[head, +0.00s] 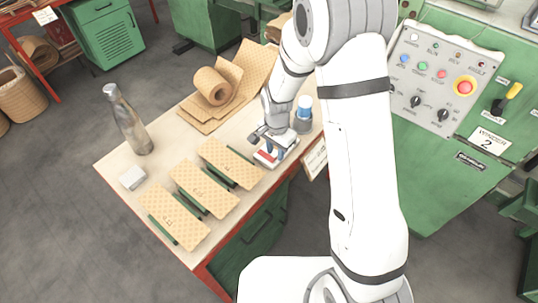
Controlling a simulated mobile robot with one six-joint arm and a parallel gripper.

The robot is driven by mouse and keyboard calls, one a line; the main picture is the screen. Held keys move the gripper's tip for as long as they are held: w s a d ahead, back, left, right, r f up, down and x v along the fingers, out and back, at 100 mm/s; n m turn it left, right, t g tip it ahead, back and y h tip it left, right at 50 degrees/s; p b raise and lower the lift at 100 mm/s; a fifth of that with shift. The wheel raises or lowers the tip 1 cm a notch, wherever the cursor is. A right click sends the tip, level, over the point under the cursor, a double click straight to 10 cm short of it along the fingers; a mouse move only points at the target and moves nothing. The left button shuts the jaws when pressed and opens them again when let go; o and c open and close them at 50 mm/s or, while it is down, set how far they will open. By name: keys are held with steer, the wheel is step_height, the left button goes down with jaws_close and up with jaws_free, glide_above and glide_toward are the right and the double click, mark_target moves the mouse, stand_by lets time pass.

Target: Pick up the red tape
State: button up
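A small red and white item (265,157), which looks like the red tape, is at the right end of the row of patterned boards on the workbench. My gripper (273,152) points down right at it, with bluish fingertips over or beside it. The fingers and my arm partly cover the item. At this size I cannot tell whether the fingers are closed on it, or whether it rests on the bench.
Patterned coil boards (205,190) lie along the workbench (122,166).

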steer(key=shift+f, duration=1.3)
steer(key=shift+c, duration=0.2)
jaws_close()
